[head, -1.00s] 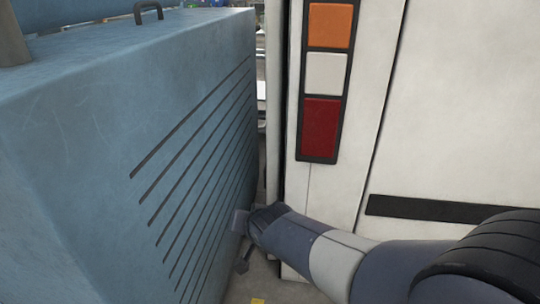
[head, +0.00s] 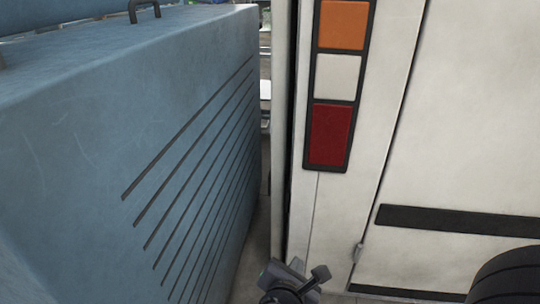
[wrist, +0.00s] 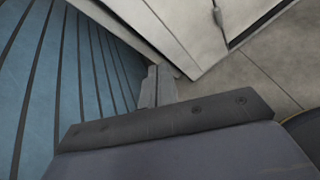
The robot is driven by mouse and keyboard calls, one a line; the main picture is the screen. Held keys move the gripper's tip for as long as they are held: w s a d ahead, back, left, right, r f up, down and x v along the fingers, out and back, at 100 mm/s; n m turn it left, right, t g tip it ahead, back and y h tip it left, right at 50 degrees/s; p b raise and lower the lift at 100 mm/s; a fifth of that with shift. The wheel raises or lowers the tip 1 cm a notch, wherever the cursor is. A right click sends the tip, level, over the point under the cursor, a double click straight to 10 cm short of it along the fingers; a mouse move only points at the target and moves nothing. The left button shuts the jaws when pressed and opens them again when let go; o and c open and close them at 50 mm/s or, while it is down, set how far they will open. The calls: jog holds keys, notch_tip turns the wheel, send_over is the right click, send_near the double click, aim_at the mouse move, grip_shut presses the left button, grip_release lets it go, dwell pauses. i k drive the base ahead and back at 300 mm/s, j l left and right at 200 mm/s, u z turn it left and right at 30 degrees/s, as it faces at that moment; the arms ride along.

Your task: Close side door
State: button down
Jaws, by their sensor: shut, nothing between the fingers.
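A white vehicle (head: 395,130) with orange, white and red lamps fills the right of the head view. A narrow upright white panel (head: 278,130) stands at its left edge, with a dark gap between them. It may be the side door's edge; I cannot tell, as its face is hidden. My gripper (head: 297,270) is at the bottom of the head view, in front of the vehicle's lower left corner. In the wrist view, the fingers (wrist: 156,82) are together and empty, pointing toward the white vehicle's lower edge (wrist: 165,35). I cannot tell if they touch it.
A large blue slatted cabinet (head: 110,150) stands close on the left. Its slats also show in the wrist view (wrist: 60,70). Only a narrow passage of floor (head: 255,245) separates it from the vehicle. Bare concrete floor (wrist: 255,80) lies to the right in the wrist view.

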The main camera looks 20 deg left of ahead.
aim_at(284, 12)
jog(key=i+j, duration=0.8)
